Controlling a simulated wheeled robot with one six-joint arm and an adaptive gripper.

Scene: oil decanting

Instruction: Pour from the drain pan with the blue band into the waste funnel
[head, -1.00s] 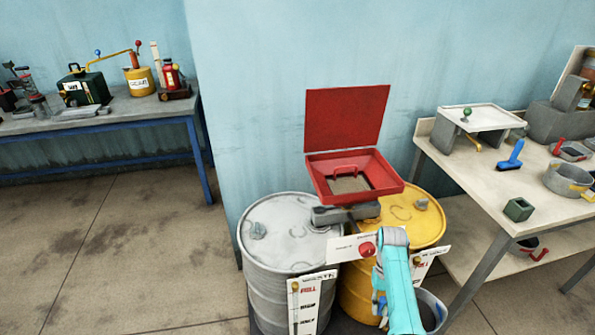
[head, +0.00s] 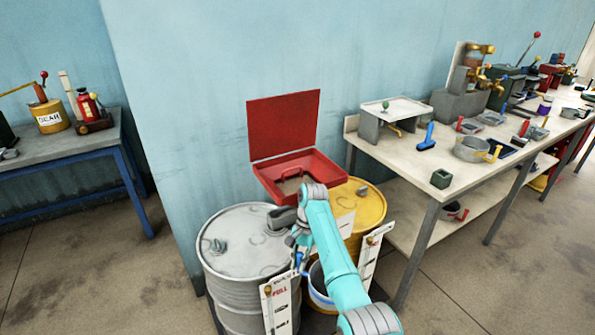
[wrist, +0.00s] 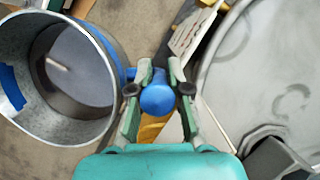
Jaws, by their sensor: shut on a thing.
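The drain pan with the blue band (head: 319,298) is a round metal pan, partly hidden behind my arm in the head view. In the wrist view the pan (wrist: 14,118) is at the left, with dark liquid inside. My gripper (wrist: 158,82) is shut on its blue handle (wrist: 157,99). The waste funnel (head: 325,165) is a red square funnel with its red lid (head: 284,124) raised, above the drums. The pan is lower than the funnel, in front of the drums, and apart from it.
A grey drum (head: 245,250) and a yellow drum (head: 362,203) stand close to the pan, with white label boards (head: 280,302) at their fronts. A workbench (head: 400,165) with tools is at the right. Open floor lies at both sides.

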